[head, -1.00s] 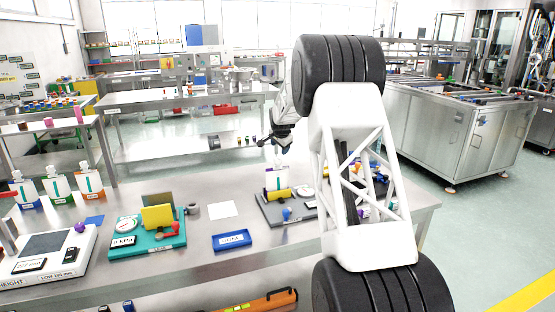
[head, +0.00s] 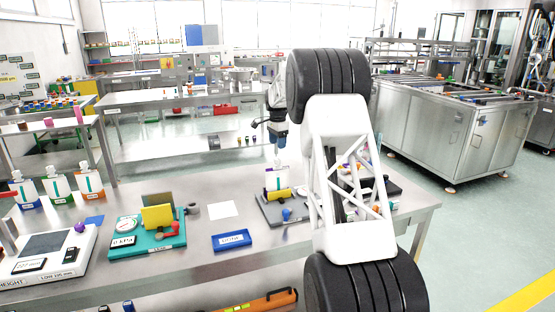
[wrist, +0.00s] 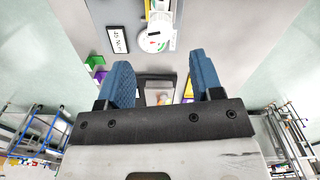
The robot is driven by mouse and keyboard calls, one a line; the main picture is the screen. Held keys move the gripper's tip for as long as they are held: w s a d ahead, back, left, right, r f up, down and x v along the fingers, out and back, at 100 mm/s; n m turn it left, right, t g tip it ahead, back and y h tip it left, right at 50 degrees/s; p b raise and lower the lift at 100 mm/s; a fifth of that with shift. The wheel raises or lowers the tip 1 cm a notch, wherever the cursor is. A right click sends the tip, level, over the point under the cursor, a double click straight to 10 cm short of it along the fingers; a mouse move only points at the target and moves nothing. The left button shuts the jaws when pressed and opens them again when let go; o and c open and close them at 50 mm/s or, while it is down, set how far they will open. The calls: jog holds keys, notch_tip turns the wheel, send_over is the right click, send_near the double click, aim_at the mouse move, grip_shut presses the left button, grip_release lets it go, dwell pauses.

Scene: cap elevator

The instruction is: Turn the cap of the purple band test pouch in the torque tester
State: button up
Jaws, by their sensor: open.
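A white pouch (head: 277,178) with a teal stripe stands upright in a grey fixture with a yellow clamp (head: 279,194).
Left of the fixture are a blue tray (head: 232,241), a white sheet (head: 223,209) and a teal base with a dial (head: 147,240). Several white pouches (head: 57,187) and a scale (head: 45,249) stand farther left. My arm hides the bench's right part.

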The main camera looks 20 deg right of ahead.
aim_at(278, 158)
jog(key=shift+f, duration=0.15)
jog(key=shift+f, duration=3.8)
jog(key=c, duration=0.9)
jog(key=shift+c, duration=0.2)
jog(key=shift+m, duration=1.2)
